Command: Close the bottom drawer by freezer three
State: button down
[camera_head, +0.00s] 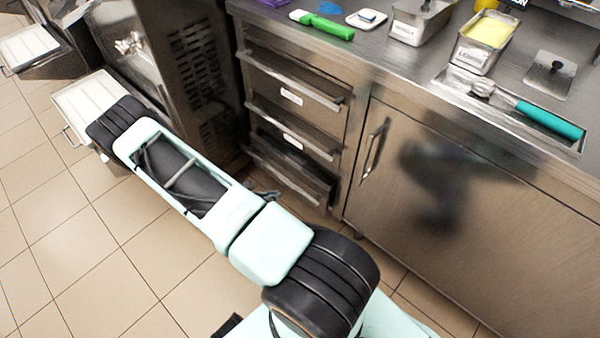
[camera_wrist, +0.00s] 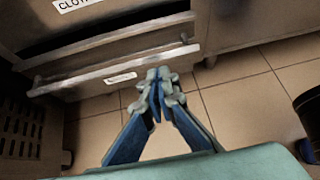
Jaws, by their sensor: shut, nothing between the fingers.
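The bottom drawer (camera_head: 285,182) is the lowest of a stack of steel drawers under the counter, beside a tall steel machine with a vented side (camera_head: 195,75). Its front stands out a little, with a dark gap above it, so it looks slightly open. In the wrist view its long lip (camera_wrist: 110,68) and white label (camera_wrist: 120,77) run across the picture. My gripper (camera_wrist: 157,75) is shut and empty, its fingertips in front of the right part of that drawer front. I cannot tell whether they touch. In the head view my arm hides most of my gripper.
A steel cupboard door (camera_head: 460,210) with an upright handle is right of the drawers. The counter above holds tools and tubs. White-topped trays (camera_head: 85,100) jut out at left. Tiled floor (camera_head: 70,245) is clear. A dark round bin-like object (camera_wrist: 308,115) shows at right in the wrist view.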

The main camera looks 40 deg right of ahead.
jog(key=t+h, duration=0.1)
jog(key=b, duration=0.3)
send_near(307, 177)
jog(key=x, duration=0.5)
jog(key=shift+s+d+f, duration=0.1)
jog(key=shift+d+f, duration=0.1)
jog(key=shift+d, duration=0.35)
jog(key=shift+d, duration=0.1)
